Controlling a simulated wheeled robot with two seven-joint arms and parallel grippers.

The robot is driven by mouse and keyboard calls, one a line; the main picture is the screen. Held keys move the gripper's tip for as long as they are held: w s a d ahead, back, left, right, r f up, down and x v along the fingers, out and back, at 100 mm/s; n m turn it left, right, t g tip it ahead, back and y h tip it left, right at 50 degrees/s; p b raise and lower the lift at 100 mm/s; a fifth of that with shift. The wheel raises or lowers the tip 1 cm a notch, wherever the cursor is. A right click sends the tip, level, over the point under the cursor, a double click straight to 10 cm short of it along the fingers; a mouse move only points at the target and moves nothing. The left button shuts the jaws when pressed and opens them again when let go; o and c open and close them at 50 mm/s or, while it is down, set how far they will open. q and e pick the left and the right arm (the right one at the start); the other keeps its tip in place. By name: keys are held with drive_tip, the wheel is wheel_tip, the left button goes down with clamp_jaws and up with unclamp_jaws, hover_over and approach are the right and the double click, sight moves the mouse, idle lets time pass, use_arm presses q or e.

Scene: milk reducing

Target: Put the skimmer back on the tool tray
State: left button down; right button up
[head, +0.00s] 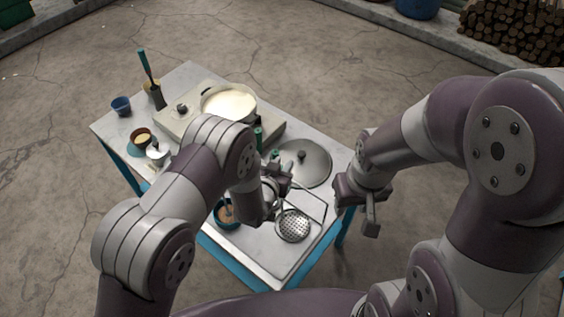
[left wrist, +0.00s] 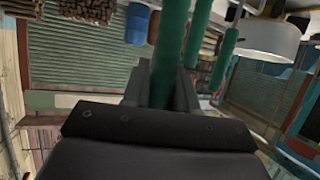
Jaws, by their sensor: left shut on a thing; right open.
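The skimmer has a round perforated metal head (head: 293,225), seen at the near right part of the table. My left gripper (head: 277,180) is shut on its green handle (left wrist: 172,45), just above and left of the head in the head view. The tool tray (head: 262,252) appears as a pale, low-rimmed surface at the table's near end. The skimmer head is over or on it; I cannot tell whether they touch. My left arm hides part of the tray. My right gripper (head: 358,208) is open and empty beside the table's right edge.
A metal lid (head: 303,163) lies close to my left gripper. A pot of milk (head: 229,103) stands on a stove behind it. Other green handles (left wrist: 202,30) are close to the held one.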

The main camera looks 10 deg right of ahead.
use_arm(q)
drive_tip(key=shift+w+f, duration=0.3)
drive_tip(key=c, duration=0.9)
unclamp_jaws()
drive_tip(key=shift+r, duration=0.1)
drive_tip(key=shift+s+r, duration=0.1)
drive_tip(key=shift+s, duration=0.1)
drive_tip(key=b+v, duration=0.3)
drive_tip(key=v, duration=0.9)
drive_tip(key=shift+w, duration=0.1)
